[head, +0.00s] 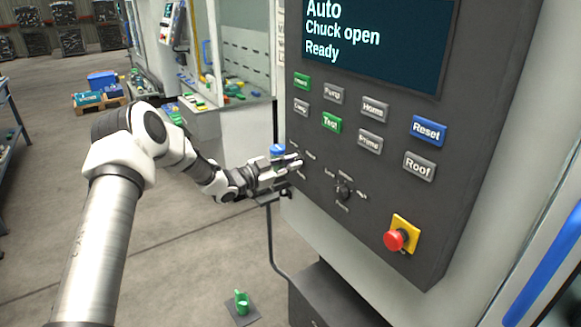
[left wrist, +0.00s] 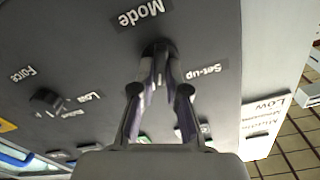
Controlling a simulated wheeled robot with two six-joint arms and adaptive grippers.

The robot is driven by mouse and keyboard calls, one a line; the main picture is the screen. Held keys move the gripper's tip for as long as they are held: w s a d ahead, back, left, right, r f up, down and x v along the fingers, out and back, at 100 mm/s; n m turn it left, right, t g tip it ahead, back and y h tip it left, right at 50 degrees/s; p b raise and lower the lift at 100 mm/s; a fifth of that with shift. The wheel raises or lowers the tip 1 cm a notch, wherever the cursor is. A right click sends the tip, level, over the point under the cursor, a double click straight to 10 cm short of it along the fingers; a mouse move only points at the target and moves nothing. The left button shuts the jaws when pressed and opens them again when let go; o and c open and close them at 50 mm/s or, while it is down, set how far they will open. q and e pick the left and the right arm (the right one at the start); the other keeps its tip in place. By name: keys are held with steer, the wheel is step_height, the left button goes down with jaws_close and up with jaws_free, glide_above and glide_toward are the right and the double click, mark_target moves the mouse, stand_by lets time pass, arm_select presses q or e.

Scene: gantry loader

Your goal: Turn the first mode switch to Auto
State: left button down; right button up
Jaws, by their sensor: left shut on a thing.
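The dark mode switch knob (left wrist: 155,46) sits on the grey control panel below the upside-down word "Mode" in the left wrist view. A "Set-up" label lies to its right there. My left gripper (left wrist: 158,62) is shut on the knob, with a fingertip on either side. The fingers hide much of the knob, so I cannot read where it points. In the head view the left gripper (head: 297,162) reaches the panel's left edge, covering the switch. The panel screen (head: 375,42) reads "Auto", "Chuck open", "Ready". My right gripper is not in view.
A second knob (head: 343,189) is right of the gripper, and it also shows in the left wrist view (left wrist: 46,100). Push buttons such as Reset (head: 429,131) sit above. A red emergency stop (head: 396,239) is lower right. Open floor lies left of the panel.

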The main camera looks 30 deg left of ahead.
arm_select(q)
steer(key=shift+m, duration=0.5)
steer(key=c, duration=1.2)
jaws_free()
steer(key=shift+f, duration=0.1)
steer(key=v, duration=1.1)
steer(key=shift+s+a, duration=0.15)
steer(key=shift+s, duration=0.2)
